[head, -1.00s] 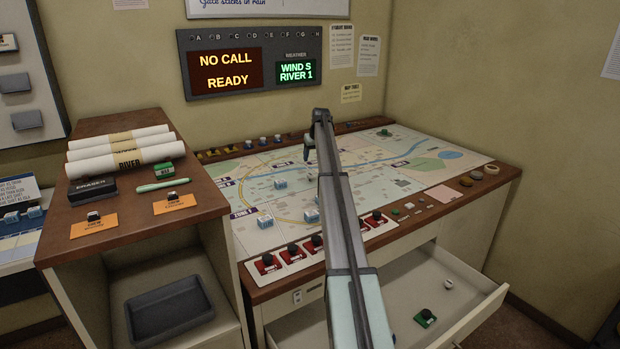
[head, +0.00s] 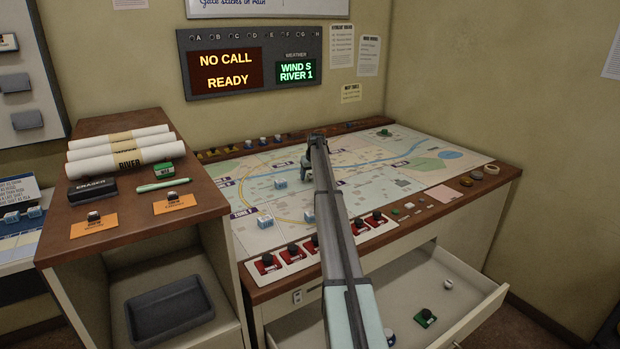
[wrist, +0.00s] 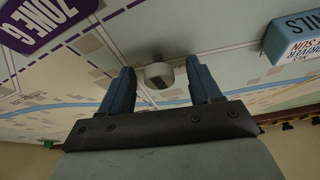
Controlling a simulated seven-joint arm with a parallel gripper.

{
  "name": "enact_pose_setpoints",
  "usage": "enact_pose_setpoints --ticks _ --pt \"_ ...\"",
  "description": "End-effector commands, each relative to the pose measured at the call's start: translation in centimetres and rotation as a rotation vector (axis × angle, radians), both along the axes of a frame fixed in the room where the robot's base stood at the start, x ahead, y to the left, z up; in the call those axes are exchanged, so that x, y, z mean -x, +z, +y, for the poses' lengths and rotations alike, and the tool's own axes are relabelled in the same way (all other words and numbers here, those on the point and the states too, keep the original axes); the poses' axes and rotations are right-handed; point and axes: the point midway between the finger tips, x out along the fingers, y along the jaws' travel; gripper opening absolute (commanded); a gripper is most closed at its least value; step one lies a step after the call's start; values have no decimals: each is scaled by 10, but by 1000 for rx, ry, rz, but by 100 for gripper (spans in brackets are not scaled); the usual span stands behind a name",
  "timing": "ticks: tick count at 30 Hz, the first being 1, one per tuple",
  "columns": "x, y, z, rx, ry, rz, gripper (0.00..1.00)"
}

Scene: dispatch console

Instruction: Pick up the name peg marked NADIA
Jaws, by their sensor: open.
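My gripper (head: 306,172) is low over the map table, mostly hidden behind my own arm in the head view. In the wrist view my gripper (wrist: 160,68) is open, with two blue fingers apart. A small round whitish-grey piece (wrist: 158,76) with a dark slot or mark shows between and just beyond the fingertips; I see no grip on it. I cannot read any name on it. No lettering NADIA is legible in any view. Small dark-topped pegs stand on orange cards on the left cabinet, one on the left card (head: 93,216) and one on the right card (head: 172,197); their names are unreadable.
A blue-and-white block (wrist: 293,38) stands right of the fingers in the wrist view. More blocks (head: 265,222) stand on the map (head: 400,180). Red switches (head: 268,262) line its front edge. An open drawer (head: 480,315) juts out below. Rolled papers (head: 120,150) lie on the cabinet.

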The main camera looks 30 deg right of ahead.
Motion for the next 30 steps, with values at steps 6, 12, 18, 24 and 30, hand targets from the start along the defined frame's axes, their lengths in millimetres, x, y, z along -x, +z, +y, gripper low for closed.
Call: enact_pose_setpoints --ticks 6,12,18,24,30 --pt "-2 -4 0 0 0 -1 63" --pt "-2 -4 -1 0 0 -1 51" --pt "-2 -4 -1 0 0 -1 31" --pt "-2 -4 -1 0 0 -1 12" --pt "-2 -4 -1 0 0 -1 4"
